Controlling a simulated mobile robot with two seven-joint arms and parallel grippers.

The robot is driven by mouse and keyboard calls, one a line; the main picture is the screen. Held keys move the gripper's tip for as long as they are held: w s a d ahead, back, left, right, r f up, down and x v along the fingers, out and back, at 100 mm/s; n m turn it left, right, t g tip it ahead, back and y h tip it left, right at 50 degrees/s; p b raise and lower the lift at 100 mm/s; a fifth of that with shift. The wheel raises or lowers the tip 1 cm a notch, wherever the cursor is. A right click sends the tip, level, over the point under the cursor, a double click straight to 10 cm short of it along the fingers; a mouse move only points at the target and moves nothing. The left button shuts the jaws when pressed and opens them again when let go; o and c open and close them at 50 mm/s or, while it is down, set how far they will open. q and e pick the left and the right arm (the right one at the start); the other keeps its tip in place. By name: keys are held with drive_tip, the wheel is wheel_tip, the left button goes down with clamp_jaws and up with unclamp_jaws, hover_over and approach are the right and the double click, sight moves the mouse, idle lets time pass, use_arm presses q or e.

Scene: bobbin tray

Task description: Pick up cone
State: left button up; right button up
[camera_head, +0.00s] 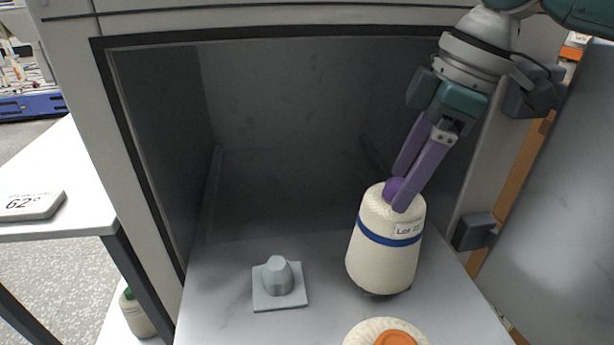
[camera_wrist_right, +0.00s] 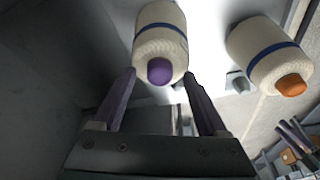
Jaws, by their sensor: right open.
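A cream yarn cone (camera_head: 378,265) with a blue band, a white label and a purple tip stands on the grey floor of the cabinet, right of centre. It also shows in the right wrist view (camera_wrist_right: 160,42), its purple tip facing the camera. My right gripper (camera_head: 399,190) reaches down from the upper right and is open. Its fingertips are at the purple tip, one on each side in the wrist view (camera_wrist_right: 158,75). Whether they touch the tip I cannot tell. My left gripper is not in view.
A second cream cone with an orange tip (camera_head: 363,333) stands nearer, cut by the bottom edge; the wrist view shows it at right (camera_wrist_right: 262,57). A grey peg on a square base (camera_head: 278,277) stands empty to the left. Cabinet walls (camera_head: 165,130) enclose the sides and back.

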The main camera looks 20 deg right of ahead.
clamp_jaws()
idle(0.5)
idle(0.8)
